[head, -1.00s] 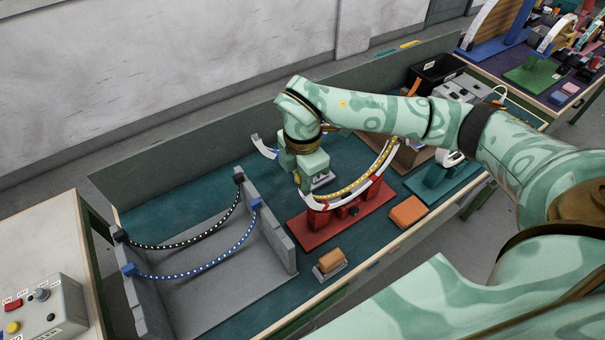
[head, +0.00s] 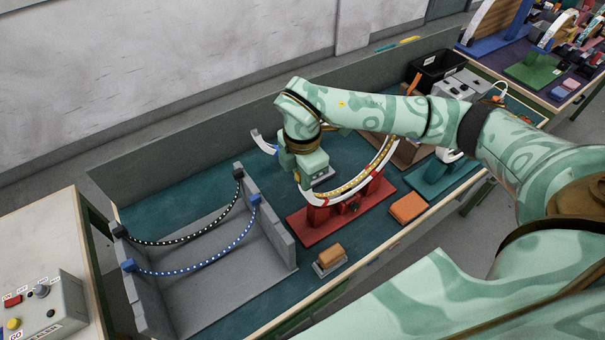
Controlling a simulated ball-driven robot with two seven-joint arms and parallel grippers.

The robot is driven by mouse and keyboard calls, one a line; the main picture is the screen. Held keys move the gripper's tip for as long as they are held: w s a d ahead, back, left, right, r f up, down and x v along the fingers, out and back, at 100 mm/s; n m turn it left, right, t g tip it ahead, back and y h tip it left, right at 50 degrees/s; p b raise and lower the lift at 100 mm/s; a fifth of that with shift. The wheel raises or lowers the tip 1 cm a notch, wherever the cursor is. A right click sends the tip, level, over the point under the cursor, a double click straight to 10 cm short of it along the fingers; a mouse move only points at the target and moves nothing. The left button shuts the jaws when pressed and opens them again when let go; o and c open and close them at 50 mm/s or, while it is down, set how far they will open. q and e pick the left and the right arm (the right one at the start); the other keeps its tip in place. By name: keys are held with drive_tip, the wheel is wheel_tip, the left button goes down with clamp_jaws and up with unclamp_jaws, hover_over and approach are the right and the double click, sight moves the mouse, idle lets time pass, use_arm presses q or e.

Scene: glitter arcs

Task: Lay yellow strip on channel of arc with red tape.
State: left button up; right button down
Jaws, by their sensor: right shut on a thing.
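The arc with red tape (head: 329,204) is a white curved channel on a red base (head: 312,233), right of the middle in the head view. The yellow strip (head: 352,187) is long, thin and dark-marked. It follows the arc's curve from my gripper up to the arc's far right end. It looks to be along the channel, but I cannot tell whether it touches the bottom everywhere. My right gripper (head: 298,180) points down at the arc's left end, shut on the strip's left end. Its fingertips are partly hidden by the gripper body. My left gripper is not in view.
Left of the arc, a grey fixture (head: 222,270) holds a black dotted strip (head: 190,240) and a blue dotted strip (head: 205,268), both sagging. An orange block (head: 408,208) and a tan block (head: 330,255) lie in front. A teal stand (head: 440,175) stands to the right.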

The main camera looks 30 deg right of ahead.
drive_tip(key=shift+f, duration=0.1)
idle(0.4)
drive_tip(key=c, duration=1.3)
unclamp_jaws()
drive_tip(key=shift+c, duration=0.2)
wheel_tip(320, 180, up, 12)
drive_tip(key=p, duration=0.9)
drive_tip(key=shift+f, duration=0.2)
drive_tip(key=shift+f, duration=0.1)
